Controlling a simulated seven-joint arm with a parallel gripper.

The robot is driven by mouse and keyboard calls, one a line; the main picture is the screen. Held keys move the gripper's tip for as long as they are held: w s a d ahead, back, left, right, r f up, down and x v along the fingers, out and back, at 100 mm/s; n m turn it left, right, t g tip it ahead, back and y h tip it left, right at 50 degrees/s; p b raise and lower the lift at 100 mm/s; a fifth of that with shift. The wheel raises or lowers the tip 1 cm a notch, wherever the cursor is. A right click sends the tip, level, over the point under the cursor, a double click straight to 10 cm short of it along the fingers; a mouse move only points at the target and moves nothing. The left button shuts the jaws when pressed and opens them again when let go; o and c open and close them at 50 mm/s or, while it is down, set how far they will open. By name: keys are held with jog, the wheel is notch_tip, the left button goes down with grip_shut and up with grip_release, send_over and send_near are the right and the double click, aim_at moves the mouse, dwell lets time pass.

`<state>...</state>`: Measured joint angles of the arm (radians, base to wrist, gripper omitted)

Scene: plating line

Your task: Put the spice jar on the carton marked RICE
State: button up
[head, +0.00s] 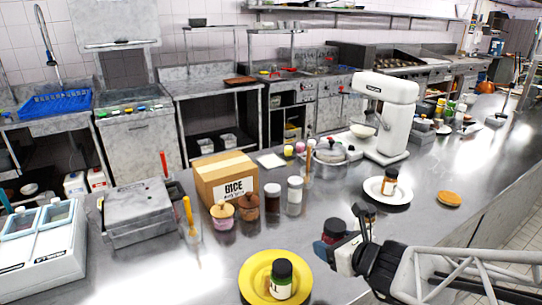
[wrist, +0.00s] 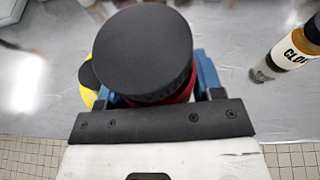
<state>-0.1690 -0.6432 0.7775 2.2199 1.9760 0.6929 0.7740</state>
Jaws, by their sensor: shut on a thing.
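My gripper (head: 343,243) is at the lower right of the head view, above the counter. It is shut on a jar with a wide black lid and a dark red body, seemingly the spice jar (head: 331,231). In the wrist view the jar's lid (wrist: 143,52) fills the middle, with the blue fingers on both sides of the red body. The RICE carton (head: 225,172) is a closed brown cardboard box with a white label, to the left and farther back on the counter. The jar is well apart from it.
Lidded pots (head: 222,214) and jars (head: 294,196) stand in front of and beside the carton. A grey metal box (head: 137,212) stands left. A labelled bottle (wrist: 291,55) is right of my gripper.

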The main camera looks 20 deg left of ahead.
jog(key=w+a+r+n+g+y, duration=0.1)
jog(key=w+a+r+n+g, duration=0.1)
jog(key=w+a, duration=0.4)
jog(key=w+a+r+n+g+y, duration=0.1)
jog(key=w+a, duration=0.5)
jog(key=a, duration=0.9)
jog(key=w+a+r+n+g+y, duration=0.1)
jog(key=w+a+r+n+g, duration=0.2)
jog(key=w+a, duration=0.3)
jog(key=a+r, duration=0.1)
jog(key=a, duration=0.3)
jog(key=shift+a+r+g, duration=0.15)
jog(key=shift+g, duration=0.25)
send_over(224, 164)
jog(key=shift+f, duration=0.75)
jog(key=shift+f, duration=1.75)
jog(key=shift+f, duration=0.1)
